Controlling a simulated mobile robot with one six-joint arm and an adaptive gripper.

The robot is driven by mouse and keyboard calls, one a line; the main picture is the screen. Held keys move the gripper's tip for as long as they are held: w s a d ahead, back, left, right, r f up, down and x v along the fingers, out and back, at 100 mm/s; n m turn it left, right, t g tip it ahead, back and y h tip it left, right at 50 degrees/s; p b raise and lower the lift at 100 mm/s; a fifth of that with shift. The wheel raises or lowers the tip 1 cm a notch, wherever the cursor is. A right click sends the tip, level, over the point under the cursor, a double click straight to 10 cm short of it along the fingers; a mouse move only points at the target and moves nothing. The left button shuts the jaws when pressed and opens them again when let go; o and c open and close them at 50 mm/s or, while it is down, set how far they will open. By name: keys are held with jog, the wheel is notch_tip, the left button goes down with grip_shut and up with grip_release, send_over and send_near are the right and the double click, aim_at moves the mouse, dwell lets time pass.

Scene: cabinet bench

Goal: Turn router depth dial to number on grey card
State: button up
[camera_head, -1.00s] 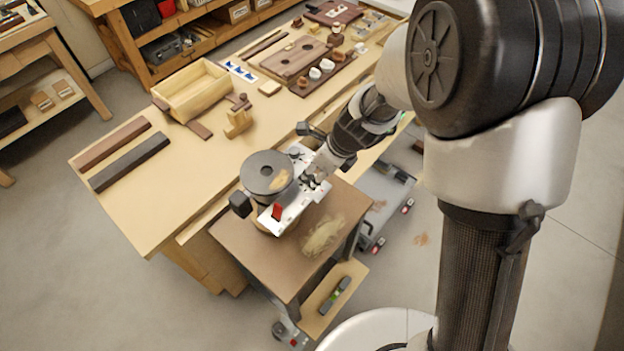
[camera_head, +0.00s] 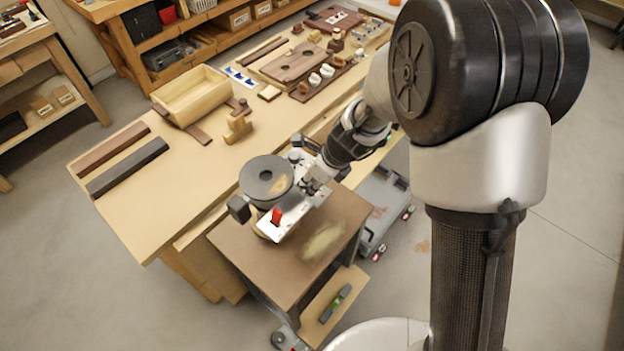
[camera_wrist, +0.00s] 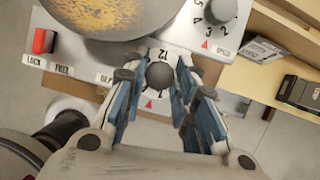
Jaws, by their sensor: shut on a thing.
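Fingers hide part of the depth label and other numbers. A grey sheet with small print (camera_wrist: 262,48) lies at right in the wrist view; I cannot read it or tell whether it is the grey card.
The speed dial (camera_wrist: 220,10) is close by, upper right of the depth dial. The red lock lever (camera_wrist: 43,41) also shows at left in the wrist view. The long wooden bench (camera_head: 165,215) holds an open wooden box (camera_head: 193,97) and loose wood pieces. A grey cart (camera_head: 385,205) stands behind the side table.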

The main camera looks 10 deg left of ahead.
jog(key=c, duration=0.4)
jog(key=shift+n, duration=0.3)
jog(key=n+g+p, duration=0.1)
jog(key=n, duration=0.1)
jog(key=n+g+p, duration=0.1)
jog(key=n+p, duration=0.1)
jog(key=n, duration=0.1)
jog(key=shift+w+r, duration=0.1)
jog(key=shift+w, duration=0.1)
jog(key=n+g+p, duration=0.1)
jog(key=n, duration=0.2)
jog(key=n+g+p, duration=0.1)
jog(key=n, duration=0.2)
jog(key=shift+w+n+g+h+p, duration=0.15)
jog(key=shift+n+g+h+p, duration=0.15)
jog(key=shift+n, duration=0.1)
jog(key=n+h, duration=0.1)
jog(key=n, duration=0.2)
jog(key=n+g+h+p, duration=0.1)
jog(key=n, duration=0.2)
jog(key=shift+a, duration=0.2)
jog(key=n+h, duration=0.1)
jog(key=n, duration=0.2)
jog(key=n+h, duration=0.1)
jog(key=n, duration=0.2)
jog(key=shift+a+n, duration=0.15)
jog(key=shift+n, duration=0.25)
jog(key=shift+h, duration=0.3)
